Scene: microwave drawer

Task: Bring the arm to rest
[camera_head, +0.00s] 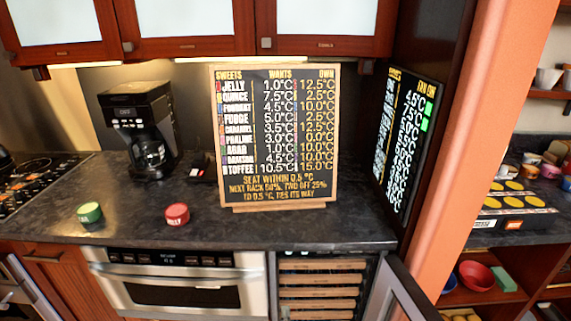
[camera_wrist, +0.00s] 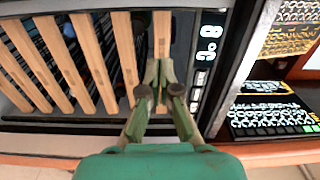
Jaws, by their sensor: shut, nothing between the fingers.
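My gripper (camera_wrist: 159,72) shows in the wrist view, its green body at the bottom and its two fingers together at the tips. It is shut and holds nothing. The fingertips overlap the rightmost wooden slat in the picture; whether they touch it I cannot tell. My arm and gripper do not show in the head view.
A cooler with wooden racks (camera_head: 318,278) stands under the counter, its door (camera_head: 402,290) swung open to the right. A lit display (camera_wrist: 209,45) shows beside the slats.

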